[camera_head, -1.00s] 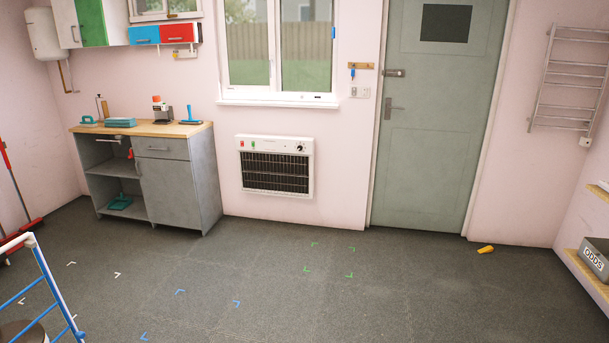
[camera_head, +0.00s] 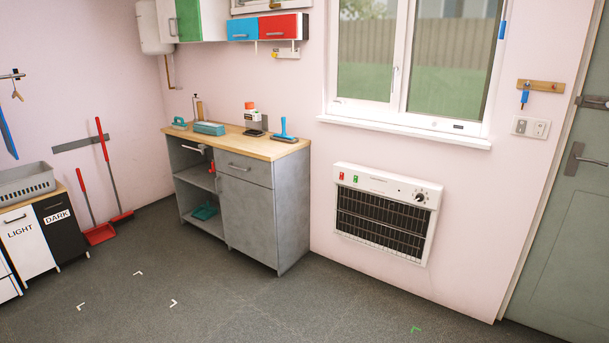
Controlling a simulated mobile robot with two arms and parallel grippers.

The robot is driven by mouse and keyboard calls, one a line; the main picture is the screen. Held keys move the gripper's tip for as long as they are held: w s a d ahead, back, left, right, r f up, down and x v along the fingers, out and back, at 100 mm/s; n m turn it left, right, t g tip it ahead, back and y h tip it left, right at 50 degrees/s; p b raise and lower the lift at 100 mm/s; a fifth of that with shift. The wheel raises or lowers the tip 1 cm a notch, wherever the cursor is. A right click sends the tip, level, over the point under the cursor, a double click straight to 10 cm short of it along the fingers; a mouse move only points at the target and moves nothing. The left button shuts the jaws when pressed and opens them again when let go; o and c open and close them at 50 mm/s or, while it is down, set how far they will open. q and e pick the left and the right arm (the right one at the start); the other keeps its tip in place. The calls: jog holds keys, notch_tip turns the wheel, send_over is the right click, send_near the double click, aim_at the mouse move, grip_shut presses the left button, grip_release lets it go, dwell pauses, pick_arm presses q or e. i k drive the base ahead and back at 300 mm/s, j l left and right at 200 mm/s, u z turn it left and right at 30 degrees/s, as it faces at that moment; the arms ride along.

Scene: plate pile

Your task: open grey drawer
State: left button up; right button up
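A grey cabinet (camera_head: 250,215) with a wooden top (camera_head: 262,148) stands against the back wall, left of the middle of the view. Its grey drawer (camera_head: 245,168) sits at the upper right of the front, just under the top, and has a bar handle. The drawer looks shut. A grey door is below it, and open shelves are to its left. Neither of my grippers is in view.
On the top stand a teal box (camera_head: 209,128) and a blue squeegee-like tool (camera_head: 285,132). A wall heater (camera_head: 386,214) hangs to the right. A red broom (camera_head: 112,170) and dustpan (camera_head: 99,233) are at the left. The floor before the cabinet is clear.

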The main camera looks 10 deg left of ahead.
aim_at(259, 171)
jog(key=i+j+u, duration=0.15)
jog(key=i+u, duration=0.25)
jog(key=i, duration=0.5)
jog(key=i+l+u, duration=0.2)
jog(key=i+u, duration=0.25)
jog(key=i, duration=0.45)
